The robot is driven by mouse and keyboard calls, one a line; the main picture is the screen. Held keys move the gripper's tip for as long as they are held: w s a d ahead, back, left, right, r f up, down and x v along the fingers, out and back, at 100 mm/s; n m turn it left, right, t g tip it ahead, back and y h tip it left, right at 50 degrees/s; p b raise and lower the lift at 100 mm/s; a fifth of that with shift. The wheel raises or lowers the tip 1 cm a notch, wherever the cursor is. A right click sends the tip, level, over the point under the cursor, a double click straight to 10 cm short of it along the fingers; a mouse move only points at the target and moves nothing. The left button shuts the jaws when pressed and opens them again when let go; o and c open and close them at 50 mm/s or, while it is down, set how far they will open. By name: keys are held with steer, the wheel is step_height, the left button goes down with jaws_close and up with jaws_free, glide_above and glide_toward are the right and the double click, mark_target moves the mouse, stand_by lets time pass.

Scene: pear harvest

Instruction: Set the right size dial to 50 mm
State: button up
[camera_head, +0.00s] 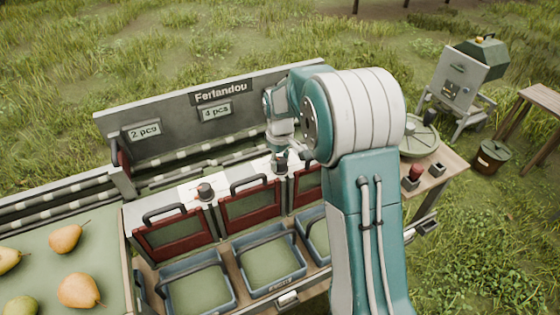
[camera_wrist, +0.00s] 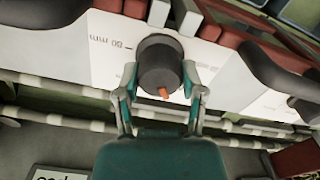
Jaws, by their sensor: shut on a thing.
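The right size dial is a dark round knob (camera_wrist: 159,62) on a white plate (camera_wrist: 222,80) in the wrist view. Its orange pointer (camera_wrist: 163,92) faces the bottom of the picture, toward my gripper. A printed mm mark (camera_wrist: 107,42) stands left of the knob; its first digit is too blurred to be sure of. My gripper (camera_wrist: 160,88) has its two fingers closed around the knob's near side. In the head view the gripper (camera_head: 281,162) is over the right dial, mostly hiding it. The left size dial (camera_head: 205,191) stands free.
Red-framed gates with dark handles (camera_head: 250,205) flank the dials. Blue crates (camera_head: 268,262) stand in front. The back panel carries 2 pcs (camera_head: 145,132) and 4 pcs (camera_head: 216,111) signs. Pears (camera_head: 79,290) lie on the green tray at left. A side table (camera_head: 440,172) stands right.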

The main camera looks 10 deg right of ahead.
steer(key=n, duration=0.5)
steer(key=shift+w+r+n, duration=0.1)
steer(key=shift+w+n, duration=0.05)
steer(key=shift+n, duration=0.15)
steer(key=n, duration=0.5)
steer(key=shift+a, duration=0.1)
steer(key=shift+n, duration=0.3)
steer(key=o, duration=1.1)
steer(key=shift+o, duration=0.2)
